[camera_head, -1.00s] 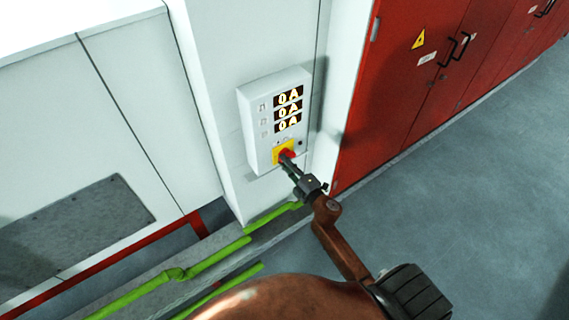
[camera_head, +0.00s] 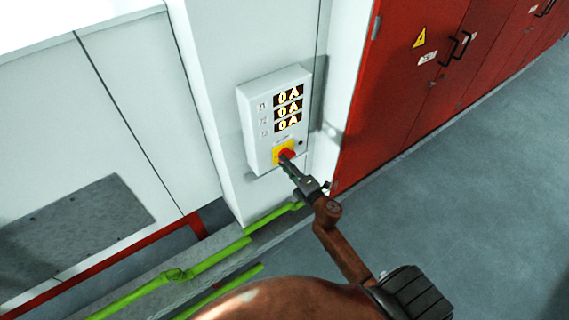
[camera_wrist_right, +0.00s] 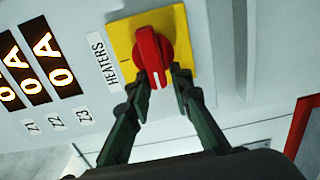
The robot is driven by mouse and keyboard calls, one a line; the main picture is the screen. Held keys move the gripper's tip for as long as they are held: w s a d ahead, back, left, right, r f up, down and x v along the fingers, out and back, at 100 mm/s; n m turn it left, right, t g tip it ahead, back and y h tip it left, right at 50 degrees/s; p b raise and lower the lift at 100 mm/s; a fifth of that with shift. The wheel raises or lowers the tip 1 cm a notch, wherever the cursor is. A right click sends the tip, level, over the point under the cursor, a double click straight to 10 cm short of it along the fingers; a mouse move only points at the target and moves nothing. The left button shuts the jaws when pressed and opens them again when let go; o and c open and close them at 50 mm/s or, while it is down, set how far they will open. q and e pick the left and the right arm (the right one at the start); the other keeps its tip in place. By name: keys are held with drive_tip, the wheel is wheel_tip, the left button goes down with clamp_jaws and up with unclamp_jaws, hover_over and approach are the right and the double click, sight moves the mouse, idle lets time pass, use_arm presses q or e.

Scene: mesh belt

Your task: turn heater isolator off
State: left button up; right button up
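The heater isolator is a red rotary knob (camera_wrist_right: 153,50) on a yellow plate (camera_wrist_right: 187,40), beside a HEATERS label (camera_wrist_right: 103,59). It sits low on a white wall box (camera_head: 252,130); the knob (camera_head: 287,154) is small in the head view. My right gripper (camera_wrist_right: 160,72) has one finger on each side of the knob's lower end and seems shut on it. A white mark on the knob points down in the wrist view, away from the small tick on the plate. My left gripper is not in view.
Three lit displays (camera_head: 288,112) on the box read 0 A. Red cabinet doors (camera_head: 410,70) with handles stand to the right. A green pipe (camera_head: 205,263) runs along the wall's foot. The grey floor (camera_head: 470,190) at right is clear.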

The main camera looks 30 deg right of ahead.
drive_tip(key=shift+o, duration=1.2)
drive_tip(key=s, duration=1.2)
drive_tip(key=shift+d, duration=0.45)
